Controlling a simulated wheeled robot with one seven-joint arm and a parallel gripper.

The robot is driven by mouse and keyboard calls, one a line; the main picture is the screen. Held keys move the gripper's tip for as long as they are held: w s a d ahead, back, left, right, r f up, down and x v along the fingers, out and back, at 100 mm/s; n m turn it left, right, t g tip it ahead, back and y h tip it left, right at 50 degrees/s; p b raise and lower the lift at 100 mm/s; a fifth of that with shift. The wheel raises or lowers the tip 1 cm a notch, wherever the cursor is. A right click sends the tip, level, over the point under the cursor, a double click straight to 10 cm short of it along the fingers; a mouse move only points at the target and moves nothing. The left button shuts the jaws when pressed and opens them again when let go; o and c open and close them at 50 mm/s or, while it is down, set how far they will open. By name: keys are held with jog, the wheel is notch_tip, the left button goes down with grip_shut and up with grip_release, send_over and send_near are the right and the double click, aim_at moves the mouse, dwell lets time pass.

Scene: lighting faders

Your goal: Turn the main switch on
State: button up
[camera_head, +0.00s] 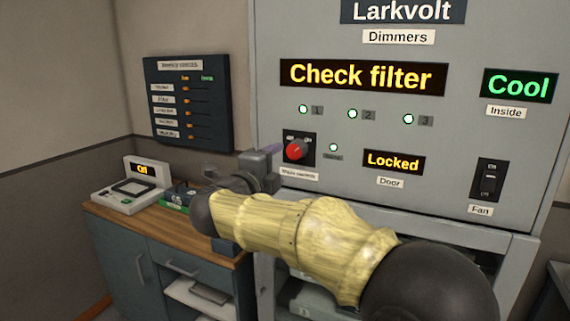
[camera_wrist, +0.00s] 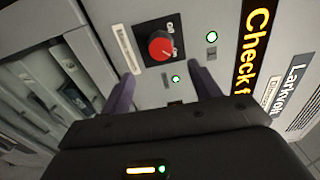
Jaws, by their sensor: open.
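The main switch is a red rotary knob (camera_head: 295,150) on a black plate at the lower left of the grey Larkvolt dimmer cabinet (camera_head: 470,130). In the wrist view the red knob (camera_wrist: 161,46) sits above and between my two purple fingers. My gripper (camera_wrist: 160,88) is open and empty, apart from the knob. In the head view my gripper (camera_head: 272,150) is just left of the knob, partly hidden by my wrist. A green lamp (camera_head: 333,147) is lit right of the knob. The display reads "Check filter" (camera_head: 362,76), and the door display reads "Locked" (camera_head: 394,162).
A fan rocker switch (camera_head: 489,180) is at the cabinet's lower right. Green lamps 1, 2 and 3 (camera_head: 352,114) are lit.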

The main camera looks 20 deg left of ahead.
jog(key=s+b, duration=0.1)
jog(key=s, duration=0.7)
jog(key=shift+a, duration=0.3)
